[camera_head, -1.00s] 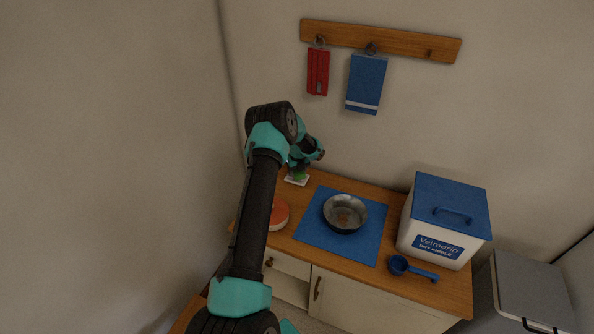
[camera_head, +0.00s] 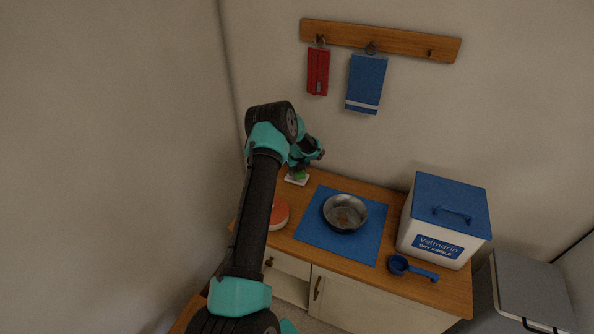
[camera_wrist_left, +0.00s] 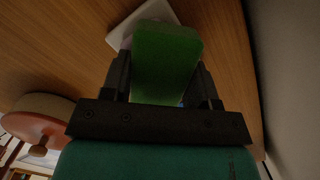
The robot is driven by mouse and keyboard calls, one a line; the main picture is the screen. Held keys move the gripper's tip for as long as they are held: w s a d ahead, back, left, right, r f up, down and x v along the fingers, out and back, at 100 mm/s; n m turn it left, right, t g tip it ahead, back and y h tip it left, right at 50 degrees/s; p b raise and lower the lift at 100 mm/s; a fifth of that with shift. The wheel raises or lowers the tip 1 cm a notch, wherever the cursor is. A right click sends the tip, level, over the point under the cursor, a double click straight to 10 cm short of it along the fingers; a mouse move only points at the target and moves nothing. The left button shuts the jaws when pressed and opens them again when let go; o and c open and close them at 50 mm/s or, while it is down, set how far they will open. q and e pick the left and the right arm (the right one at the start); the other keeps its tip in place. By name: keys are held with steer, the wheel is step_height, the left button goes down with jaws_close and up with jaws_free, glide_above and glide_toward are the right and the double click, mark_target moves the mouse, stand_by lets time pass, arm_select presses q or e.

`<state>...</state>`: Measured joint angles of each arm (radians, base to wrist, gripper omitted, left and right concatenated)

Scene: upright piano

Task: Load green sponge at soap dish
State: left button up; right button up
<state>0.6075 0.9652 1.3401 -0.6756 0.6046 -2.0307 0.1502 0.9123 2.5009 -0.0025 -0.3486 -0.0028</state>
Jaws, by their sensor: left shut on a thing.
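The green sponge (camera_wrist_left: 166,62) is between the two fingers of my left gripper (camera_wrist_left: 160,85) in the left wrist view, and the gripper is shut on it. A small white soap dish (camera_wrist_left: 126,32) lies on the wooden counter just beyond and partly behind the sponge. In the head view a bit of the sponge (camera_head: 299,174) shows below my left gripper (camera_head: 298,166), over the white dish (camera_head: 296,181). I cannot tell whether the sponge touches the dish. My right gripper is in neither view.
A metal bowl (camera_head: 343,213) stands on a blue mat (camera_head: 314,238). A blue scoop (camera_head: 399,265) and a white bin with a blue lid (camera_head: 424,235) are to the right. A round orange-red item (camera_head: 279,214) is partly behind my left arm.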

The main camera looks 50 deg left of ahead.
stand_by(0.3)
arm_select(q)
steer(key=shift+r, duration=3.4)
steer(key=shift+d+r, duration=0.15)
